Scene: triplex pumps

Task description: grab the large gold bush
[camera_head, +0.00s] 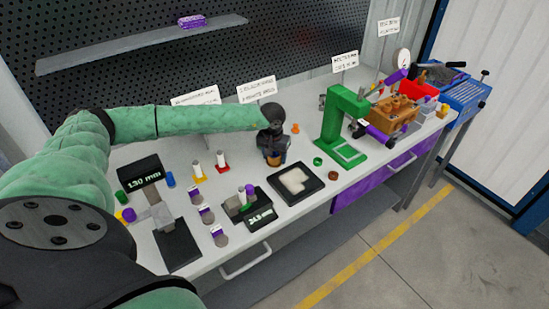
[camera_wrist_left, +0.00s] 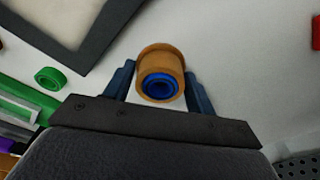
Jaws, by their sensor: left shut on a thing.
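The large gold bush (camera_wrist_left: 161,54) is a gold-brown ring with a blue inner ring, held between the two dark blue fingers of my left gripper (camera_wrist_left: 160,75) in the left wrist view. In the head view, my left gripper (camera_head: 272,148) points down at the middle of the table, and the bush (camera_head: 274,160) shows just under it, at or close to the table top. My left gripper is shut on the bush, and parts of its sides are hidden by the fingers. My right gripper is not in view.
The white table (camera_head: 290,218) carries a black-framed tray (camera_head: 274,183) just in front of the bush. A green press (camera_head: 338,130) stands to the right, with a small green ring (camera_head: 317,161) and brown ring (camera_head: 333,175) near it. A digital gauge (camera_head: 143,172) stands left.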

